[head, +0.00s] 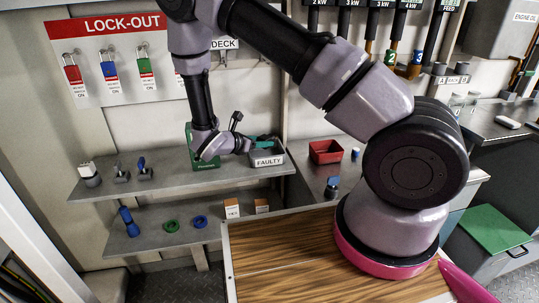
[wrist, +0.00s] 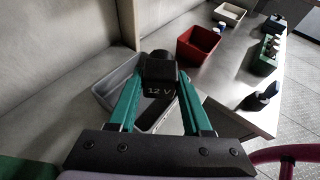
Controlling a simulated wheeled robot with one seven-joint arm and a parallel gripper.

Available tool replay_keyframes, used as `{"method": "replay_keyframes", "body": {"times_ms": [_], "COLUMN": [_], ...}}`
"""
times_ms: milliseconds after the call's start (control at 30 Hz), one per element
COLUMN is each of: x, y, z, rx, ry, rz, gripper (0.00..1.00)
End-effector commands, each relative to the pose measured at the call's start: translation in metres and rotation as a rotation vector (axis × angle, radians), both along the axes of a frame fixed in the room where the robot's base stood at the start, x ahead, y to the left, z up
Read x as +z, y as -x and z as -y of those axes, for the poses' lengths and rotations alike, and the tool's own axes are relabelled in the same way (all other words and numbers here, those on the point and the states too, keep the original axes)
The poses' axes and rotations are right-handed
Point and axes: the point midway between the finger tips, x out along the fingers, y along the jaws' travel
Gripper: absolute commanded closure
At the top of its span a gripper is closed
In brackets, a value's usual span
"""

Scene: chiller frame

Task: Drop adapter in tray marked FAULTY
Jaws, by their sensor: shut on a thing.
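My gripper (wrist: 160,84) has teal fingers shut on a black adapter (wrist: 161,73) marked "12 V" in the wrist view. Behind the adapter in that view is a grey tray (wrist: 108,88), partly hidden by the fingers and the adapter. In the head view, the grey tray marked FAULTY (head: 267,160) stands at the right end of the upper shelf. My gripper (head: 265,139) is just above this tray there. I cannot make out the adapter clearly in the head view, nor the exact gap between it and the tray.
A red bin (head: 325,151) is on the counter to the right. Several small devices (head: 121,174) stand at the shelf's left end. The shelf (head: 170,179) between is mostly clear.

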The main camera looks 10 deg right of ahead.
Motion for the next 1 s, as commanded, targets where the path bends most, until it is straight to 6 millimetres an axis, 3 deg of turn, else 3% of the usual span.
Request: {"method": "replay_keyframes", "body": {"times_ms": [200, 367, 800, 1000], "x": [0.016, 0.02, -0.025, -0.037], "y": [-0.035, -0.046, -0.047, -0.047], "z": [0.012, 0.014, 0.015, 0.014], "rx": [0.13, 0.175, 0.179, 0.18], "ry": [0.0, -0.001, 0.001, 0.0], "rz": [0.001, 0.001, 0.0, 0.0], "gripper": [1.0, 1.0, 1.0, 1.0]}}
